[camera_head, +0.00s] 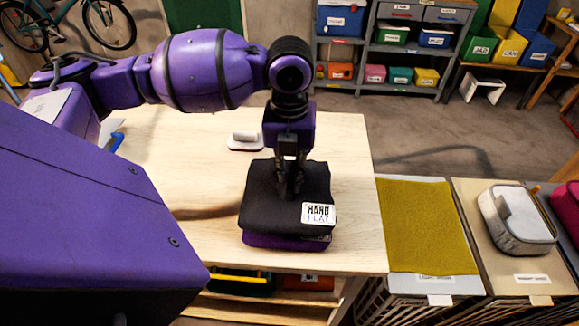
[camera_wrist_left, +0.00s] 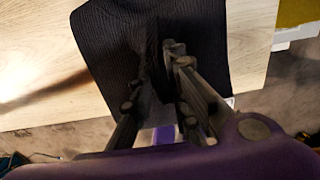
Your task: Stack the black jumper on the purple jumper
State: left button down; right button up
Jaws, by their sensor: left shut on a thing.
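The black jumper (camera_head: 262,197) is folded and lies on top of the purple jumper (camera_head: 280,241), which shows as a purple edge below it on the wooden table. A white label reading "HAND" and "FLAT" is on the black jumper's front right corner. My left gripper (camera_head: 289,190) points down onto the black jumper and is shut on a fold of it. In the left wrist view, the fingers of my left gripper (camera_wrist_left: 158,85) pinch dark ribbed cloth of the black jumper (camera_wrist_left: 105,45). My right gripper is not in view.
The wooden table (camera_head: 350,190) has free room around the stack. A white-handled brush or iron-like item (camera_head: 245,140) stands behind it. To the right are hampers with a mustard cloth (camera_head: 425,225) and a grey pouch (camera_head: 517,217). Shelves (camera_head: 390,50) with bins stand at the back.

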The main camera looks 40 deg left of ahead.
aim_at(290, 173)
pick_arm(q)
jog(key=shift+f, duration=0.2)
jog(key=c, duration=1.7)
grip_release()
notch_tip(290, 173, up, 13)
jog(key=shift+r+p, duration=0.1)
jog(key=shift+p, duration=0.35)
